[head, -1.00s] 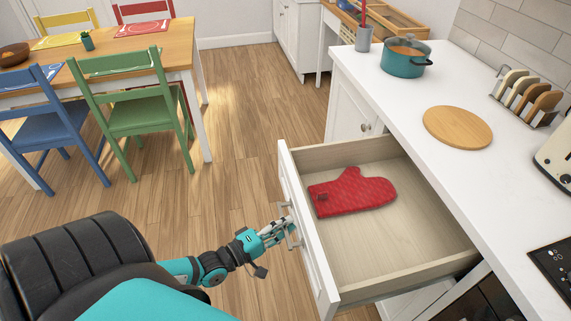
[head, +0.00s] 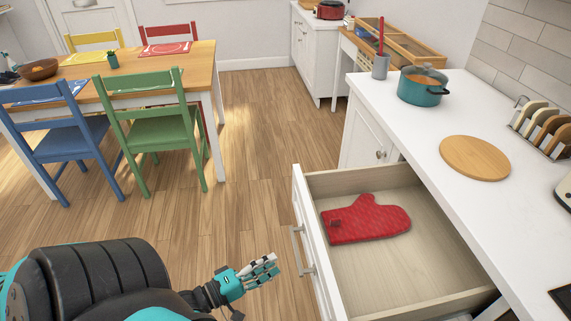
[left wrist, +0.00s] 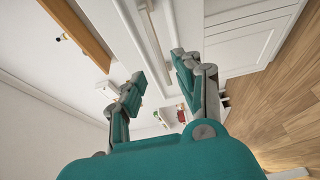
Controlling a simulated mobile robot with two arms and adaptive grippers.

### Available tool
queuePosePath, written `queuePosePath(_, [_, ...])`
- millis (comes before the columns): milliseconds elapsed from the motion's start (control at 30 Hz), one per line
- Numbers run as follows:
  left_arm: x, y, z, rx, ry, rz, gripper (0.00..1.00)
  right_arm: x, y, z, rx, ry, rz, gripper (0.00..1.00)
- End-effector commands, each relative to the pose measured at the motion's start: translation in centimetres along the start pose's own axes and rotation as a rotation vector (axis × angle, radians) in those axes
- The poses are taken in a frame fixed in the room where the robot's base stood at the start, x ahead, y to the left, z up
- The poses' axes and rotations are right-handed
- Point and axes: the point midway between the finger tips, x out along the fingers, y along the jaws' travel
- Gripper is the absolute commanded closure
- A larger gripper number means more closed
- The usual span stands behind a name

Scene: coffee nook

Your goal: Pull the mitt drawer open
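The mitt drawer (head: 318,275) stands pulled out from under the white counter, its interior exposed in the head view. A red oven mitt (head: 365,219) lies flat on its bare wooden floor. The drawer's metal bar handle (head: 301,250) is on the white front panel. My left gripper (head: 268,266) is to the left of the handle, apart from it, with floor showing between them. In the left wrist view my left gripper (left wrist: 157,77) has its fingers spread with nothing between them. My right gripper is in neither view.
The white countertop (head: 400,128) holds a teal pot (head: 422,90), a round wooden board (head: 474,158) and a toast rack (head: 541,126). A green chair (head: 160,130) and a blue chair (head: 65,140) stand by the dining table. Wooden floor between is clear.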

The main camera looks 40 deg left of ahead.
Motion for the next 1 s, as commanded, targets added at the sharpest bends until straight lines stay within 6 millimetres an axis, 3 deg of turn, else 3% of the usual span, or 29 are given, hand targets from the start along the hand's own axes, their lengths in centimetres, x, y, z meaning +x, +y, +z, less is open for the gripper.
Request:
queuePosePath(100, [-2.0,-0.1,0.0,0.001,-0.001,-0.003,0.66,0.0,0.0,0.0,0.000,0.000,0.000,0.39])
queuePosePath(300, [-3.5,0.1,0.0,0.001,0.000,0.001,0.66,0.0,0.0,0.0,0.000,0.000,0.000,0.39])
queuePosePath(900, [-3.6,0.0,-0.1,0.002,0.000,0.000,0.66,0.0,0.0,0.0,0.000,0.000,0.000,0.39])
queuePosePath(1000, [-3.7,-1.2,-0.3,0.046,0.008,-0.028,0.66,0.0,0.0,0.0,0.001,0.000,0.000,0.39])
